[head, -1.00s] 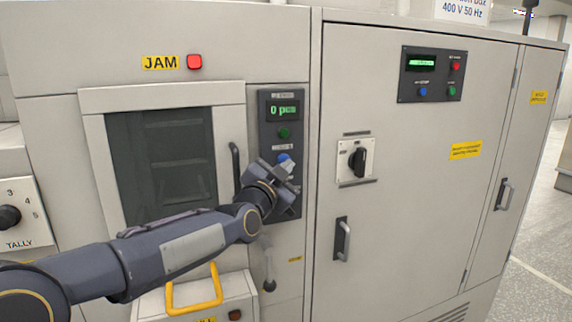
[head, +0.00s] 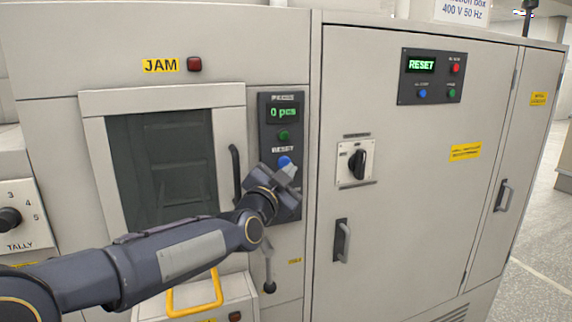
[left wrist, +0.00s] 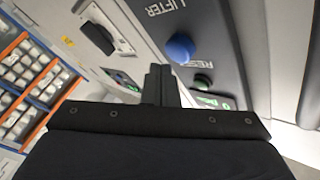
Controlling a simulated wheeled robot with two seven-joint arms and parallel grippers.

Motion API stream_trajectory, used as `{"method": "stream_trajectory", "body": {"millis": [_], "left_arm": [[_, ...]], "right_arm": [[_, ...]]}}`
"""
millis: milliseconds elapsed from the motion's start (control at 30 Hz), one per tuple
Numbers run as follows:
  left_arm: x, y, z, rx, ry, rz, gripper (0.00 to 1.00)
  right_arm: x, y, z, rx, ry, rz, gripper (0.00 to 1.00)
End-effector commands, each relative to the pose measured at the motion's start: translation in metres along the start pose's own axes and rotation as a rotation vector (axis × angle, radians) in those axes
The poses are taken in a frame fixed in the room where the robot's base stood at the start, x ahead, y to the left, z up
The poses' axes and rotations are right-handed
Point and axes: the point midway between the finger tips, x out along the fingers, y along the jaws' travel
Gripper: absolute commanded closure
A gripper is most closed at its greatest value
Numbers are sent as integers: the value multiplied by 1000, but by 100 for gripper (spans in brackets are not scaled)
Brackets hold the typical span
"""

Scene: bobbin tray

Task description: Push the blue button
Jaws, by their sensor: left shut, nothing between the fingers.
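A blue button (head: 285,161) sits on the narrow dark panel (head: 267,140) right of the machine's window, below a green button (head: 284,135). The blue button also shows in the left wrist view (left wrist: 180,48), with a RESET label beside it. My left gripper (head: 291,171) is just below the blue button in the head view and covers part of the panel. In the left wrist view its fingers (left wrist: 160,80) are closed together and empty, with the button apart from them. A second blue button (head: 422,93) is on the cabinet's upper panel. My right gripper is not in view.
The JAM lamp (head: 194,64) is dark red. The upper panel's display (head: 421,65) reads RESET. A rotary switch (head: 357,160) and door handles (head: 342,240) stick out from the cabinet. A yellow handle (head: 195,298) is below my arm.

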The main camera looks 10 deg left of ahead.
Motion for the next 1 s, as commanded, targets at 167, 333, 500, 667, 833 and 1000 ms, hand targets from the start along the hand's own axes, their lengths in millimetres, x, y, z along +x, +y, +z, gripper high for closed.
{"method": "stream_trajectory", "body": {"millis": [167,333,500,667,833,1000], "left_arm": [[0,0,0,0,0,0,100],[-4,3,-5,-1,2,2,100],[-16,11,-15,-1,3,3,100],[-27,19,-23,-1,3,3,100],[-34,25,-26,0,1,1,100],[-35,26,-25,0,0,0,100]], "right_arm": [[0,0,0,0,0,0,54],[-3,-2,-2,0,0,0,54],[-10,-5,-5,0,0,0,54],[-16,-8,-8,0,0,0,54],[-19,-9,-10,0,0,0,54],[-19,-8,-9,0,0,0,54]]}}
